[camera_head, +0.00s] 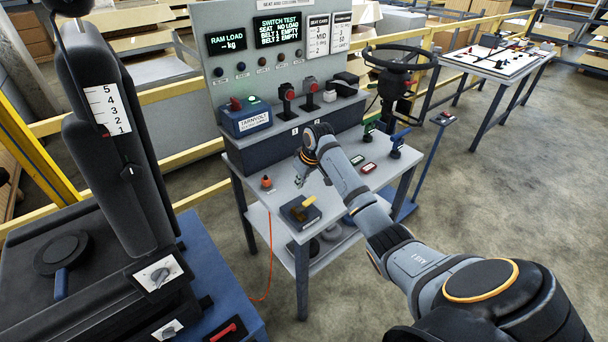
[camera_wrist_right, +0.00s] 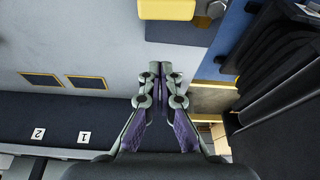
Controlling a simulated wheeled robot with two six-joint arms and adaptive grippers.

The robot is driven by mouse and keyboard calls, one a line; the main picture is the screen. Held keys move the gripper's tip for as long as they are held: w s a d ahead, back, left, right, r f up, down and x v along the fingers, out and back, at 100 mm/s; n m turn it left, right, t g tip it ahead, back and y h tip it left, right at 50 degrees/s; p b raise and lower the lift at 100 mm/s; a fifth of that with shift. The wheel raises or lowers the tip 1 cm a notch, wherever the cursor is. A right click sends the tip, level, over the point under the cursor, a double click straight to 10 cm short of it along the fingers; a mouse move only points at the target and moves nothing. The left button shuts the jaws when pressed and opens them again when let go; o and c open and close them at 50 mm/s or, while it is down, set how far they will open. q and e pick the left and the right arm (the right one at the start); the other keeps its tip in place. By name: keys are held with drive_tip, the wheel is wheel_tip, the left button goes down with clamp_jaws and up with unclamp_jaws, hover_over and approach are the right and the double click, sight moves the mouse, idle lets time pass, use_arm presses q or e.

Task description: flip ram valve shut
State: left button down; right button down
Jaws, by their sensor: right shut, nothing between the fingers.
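A dark block with a yellow lever (camera_head: 304,204) sits near the front edge of the test table; I take it to be the ram valve, though its label is too small to read. The yellow lever also shows at the top of the right wrist view (camera_wrist_right: 167,9), with part of its dark block below it. My right gripper (camera_head: 312,181) hangs over the table, behind the valve in the head view. In the right wrist view its fingers (camera_wrist_right: 160,72) are together and empty, apart from the lever. My left gripper is out of view.
The grey table (camera_head: 253,165) carries an orange-topped knob (camera_head: 267,183) left of the valve and blue-handled levers (camera_head: 397,142) at right. A console panel (camera_head: 215,95) reading "RAM LOAD - kg" stands behind. A dark seat (camera_head: 100,150) fills the left.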

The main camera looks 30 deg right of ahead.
sight(309, 199)
drive_tip(key=x, duration=0.2)
drive_tip(key=shift+f+p, duration=0.3)
drive_tip(key=shift+f, duration=0.15)
drive_tip(key=s, duration=0.1)
drive_tip(key=s+p, duration=0.1)
drive_tip(key=shift+s+d, duration=0.25)
drive_tip(key=shift+s, duration=0.05)
drive_tip(key=shift+s+d, duration=0.1)
drive_tip(key=shift+s, duration=0.5)
drive_tip(key=shift+w, duration=0.1)
drive_tip(key=shift+p, duration=0.3)
drive_tip(key=s+m+p, duration=0.1)
drive_tip(key=p, duration=0.1)
drive_tip(key=shift+r+p, duration=0.3)
drive_tip(key=shift+s+f+p, duration=0.1)
drive_tip(key=shift+f+p, duration=0.1)
drive_tip(key=shift+p, duration=0.1)
drive_tip(key=shift+s+f, duration=0.1)
drive_tip(key=shift+f, duration=0.25)
